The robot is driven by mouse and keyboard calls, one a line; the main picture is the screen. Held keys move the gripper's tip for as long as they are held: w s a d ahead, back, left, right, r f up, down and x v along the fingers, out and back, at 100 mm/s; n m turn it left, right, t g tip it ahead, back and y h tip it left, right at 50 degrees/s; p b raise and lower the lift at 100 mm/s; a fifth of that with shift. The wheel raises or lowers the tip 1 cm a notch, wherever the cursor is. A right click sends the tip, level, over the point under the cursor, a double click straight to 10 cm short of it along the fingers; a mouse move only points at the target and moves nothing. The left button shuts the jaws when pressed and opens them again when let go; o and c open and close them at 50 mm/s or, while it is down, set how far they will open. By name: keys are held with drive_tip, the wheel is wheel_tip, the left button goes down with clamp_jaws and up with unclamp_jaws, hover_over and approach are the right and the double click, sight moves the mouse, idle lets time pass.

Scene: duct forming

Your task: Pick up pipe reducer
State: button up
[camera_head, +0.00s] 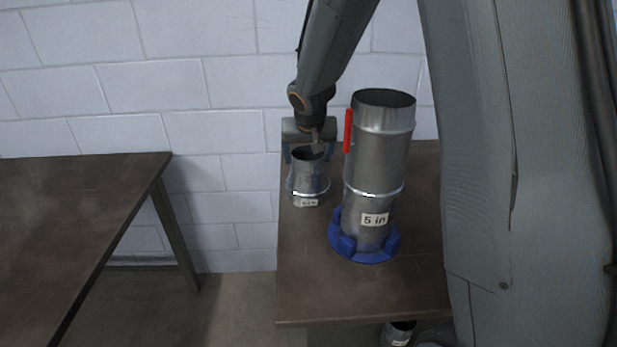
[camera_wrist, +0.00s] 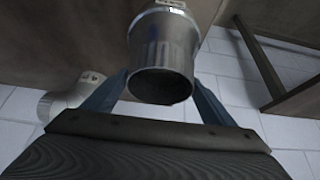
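The pipe reducer (camera_head: 310,178) is a short grey metal piece with a white label, standing upright on the right-hand table, left of the tall pipe. My gripper (camera_head: 308,158) is over it from above, with a blue finger on each side of its rim. In the wrist view the reducer (camera_wrist: 163,58) shows its dark open end between the two fingers of my gripper (camera_wrist: 162,82). The fingertips are at or very near its sides. I cannot tell whether they press on it.
A tall metal pipe labelled "5 in" (camera_head: 381,150) stands in a blue ring base (camera_head: 364,256) close on the right, with a red strip on its left side. Another table (camera_head: 80,210) is on the left, across a floor gap. A white block wall is behind.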

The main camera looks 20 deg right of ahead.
drive_tip(key=c, duration=1.1)
drive_tip(key=shift+r, duration=0.15)
